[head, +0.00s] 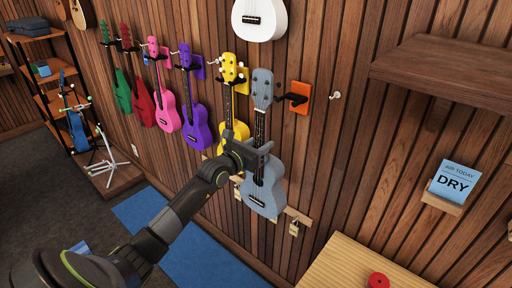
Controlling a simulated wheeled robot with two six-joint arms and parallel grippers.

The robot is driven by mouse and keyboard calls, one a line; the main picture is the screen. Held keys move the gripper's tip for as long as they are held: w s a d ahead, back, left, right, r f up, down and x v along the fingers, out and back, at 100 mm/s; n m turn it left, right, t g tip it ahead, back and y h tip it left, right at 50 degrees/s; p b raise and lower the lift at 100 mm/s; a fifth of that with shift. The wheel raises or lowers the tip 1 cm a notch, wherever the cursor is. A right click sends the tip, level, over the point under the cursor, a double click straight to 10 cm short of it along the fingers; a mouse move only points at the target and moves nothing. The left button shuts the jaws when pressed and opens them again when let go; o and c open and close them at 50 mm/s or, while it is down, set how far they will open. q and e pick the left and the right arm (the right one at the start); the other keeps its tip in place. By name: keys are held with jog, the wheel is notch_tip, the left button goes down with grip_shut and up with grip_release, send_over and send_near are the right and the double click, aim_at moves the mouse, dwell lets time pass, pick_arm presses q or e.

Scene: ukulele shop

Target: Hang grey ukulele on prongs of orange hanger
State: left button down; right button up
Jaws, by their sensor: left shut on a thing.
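The grey ukulele (263,187) hangs upright in the air with its head up, in front of the wood-slat wall. My left gripper (258,150) is shut on its neck, just above the body, and partly hides it. The orange hanger (300,97) is on the wall just right of the grey ukulele's head. Its dark prongs (291,99) stick out toward the ukulele's head, close beside it in the picture; I cannot tell whether they touch. My right gripper is not in view.
A yellow ukulele (233,133) hangs just left of the grey one, with purple (196,125), pink and other ukuleles beyond. A white ukulele (259,18) is above. A wooden shelf (440,62) juts out at right. A light wood table (350,265) stands below.

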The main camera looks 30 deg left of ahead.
pick_arm(q)
jog(key=w, duration=0.1)
jog(key=w+b, duration=0.2)
jog(key=shift+w+d+f, duration=0.2)
jog(key=shift+w+d, duration=0.1)
jog(key=shift+d, duration=0.05)
jog(key=shift+w+d+b, duration=0.15)
jog(key=shift+w+b, duration=0.95)
jog(key=shift+w, duration=0.1)
jog(key=shift+w+d+b, duration=0.15)
jog(key=shift+w+b, duration=0.95)
jog(key=shift+w, duration=0.05)
jog(key=shift+r, duration=0.1)
jog(key=shift+w, duration=0.1)
jog(key=w+b, duration=0.4)
jog(key=w, duration=0.1)
jog(key=shift+w+d, duration=0.15)
jog(key=shift+d, duration=0.25)
